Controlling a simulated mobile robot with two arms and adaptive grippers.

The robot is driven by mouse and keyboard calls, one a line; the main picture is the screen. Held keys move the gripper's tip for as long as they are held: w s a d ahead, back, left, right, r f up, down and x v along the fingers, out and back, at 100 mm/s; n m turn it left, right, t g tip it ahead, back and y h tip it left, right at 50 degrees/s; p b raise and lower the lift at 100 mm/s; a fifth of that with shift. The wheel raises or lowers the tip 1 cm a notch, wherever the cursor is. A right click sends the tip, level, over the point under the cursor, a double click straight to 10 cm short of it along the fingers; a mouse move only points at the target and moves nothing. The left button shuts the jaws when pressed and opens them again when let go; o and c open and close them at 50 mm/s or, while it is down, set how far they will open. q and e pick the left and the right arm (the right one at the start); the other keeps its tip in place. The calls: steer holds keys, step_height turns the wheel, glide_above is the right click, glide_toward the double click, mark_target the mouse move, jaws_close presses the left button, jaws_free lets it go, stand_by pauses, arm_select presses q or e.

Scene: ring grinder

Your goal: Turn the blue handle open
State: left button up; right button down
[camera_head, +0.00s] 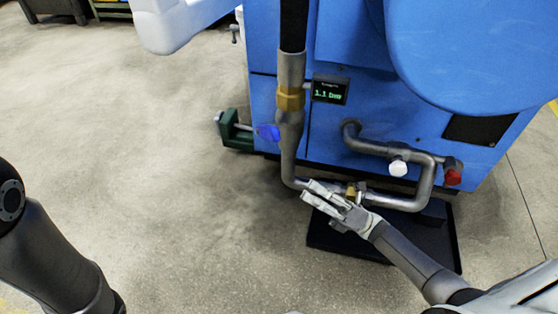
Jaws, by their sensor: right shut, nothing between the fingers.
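The blue handle (268,132) is a small lever on the left side of the vertical grey pipe (289,150), below a brass fitting (290,99). It sticks out to the left of the pipe. My right gripper (307,193) is in front of the pipe's lower bend, below and to the right of the blue handle. It is shut and empty, its fingers pointing up and left, apart from the handle. It partly hides the lower pipe run. Of my left arm only dark links show at lower left; its gripper is out of view.
The blue machine (262,60) carries a small display (330,90). A white knob (398,169) and red knob (452,177) are on pipes at right. A green clamp-like part (234,131) is left of the handle. A black tray (436,232) lies below. Floor at left is clear.

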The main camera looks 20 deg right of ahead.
mark_target(268, 132)
steer(key=w+d+r+b+x, duration=0.1)
steer(key=d+b+x, duration=0.1)
steer(key=x, duration=1)
steer(key=shift+r+b, duration=0.5)
steer(key=shift+b, duration=0.4)
steer(key=shift+w+a, duration=0.1)
steer(key=shift+w, duration=0.05)
